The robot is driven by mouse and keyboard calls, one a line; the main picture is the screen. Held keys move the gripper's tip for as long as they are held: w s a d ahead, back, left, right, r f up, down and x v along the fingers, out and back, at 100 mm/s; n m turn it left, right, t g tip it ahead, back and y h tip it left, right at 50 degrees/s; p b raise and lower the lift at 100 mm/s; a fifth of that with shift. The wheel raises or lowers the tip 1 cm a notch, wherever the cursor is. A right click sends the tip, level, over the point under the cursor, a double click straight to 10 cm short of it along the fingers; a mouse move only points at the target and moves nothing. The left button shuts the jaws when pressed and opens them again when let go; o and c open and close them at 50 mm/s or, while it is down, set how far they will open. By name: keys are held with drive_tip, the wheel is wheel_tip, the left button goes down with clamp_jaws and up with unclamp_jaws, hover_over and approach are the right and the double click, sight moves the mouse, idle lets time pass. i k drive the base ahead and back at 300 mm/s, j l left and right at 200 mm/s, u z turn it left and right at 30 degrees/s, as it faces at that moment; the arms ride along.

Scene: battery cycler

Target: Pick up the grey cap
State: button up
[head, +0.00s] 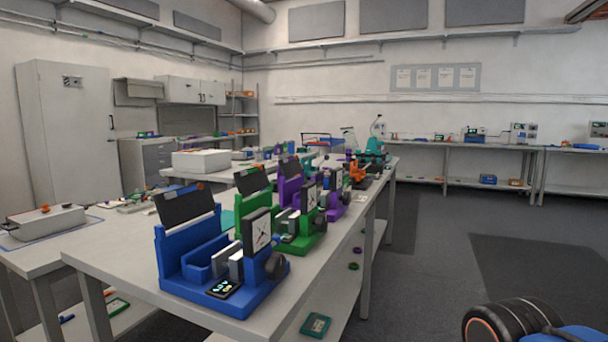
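I cannot make out a grey cap for certain in the head view. The nearest device on the long table is a blue cycler (190,257) with a tilted black panel (185,206), light grey blocks (236,264) in its middle and a dark round knob (276,265) on its right side. Behind it stand a green cycler (302,243) and a purple cycler (333,212). Small parts farther back are too small to tell apart. My gripper is not in view; only a black and blue part of my own arm shows at the bottom right.
The long grey table (125,270) runs away from me, with a lower shelf holding a green item (315,324). A second table with a white box (201,161) stands to the left. The dark floor (440,260) to the right is open. Benches line the back wall.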

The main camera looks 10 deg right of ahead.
sight(318, 172)
drive_tip(key=i+l+u, duration=0.15)
drive_tip(key=l+u, duration=0.15)
drive_tip(key=l, duration=0.25)
drive_tip(key=i+l+u, duration=0.1)
drive_tip(key=l+u, duration=0.2)
drive_tip(key=l, duration=0.25)
drive_tip(key=l+u, duration=0.25)
drive_tip(key=l, duration=0.3)
drive_tip(key=i, duration=0.05)
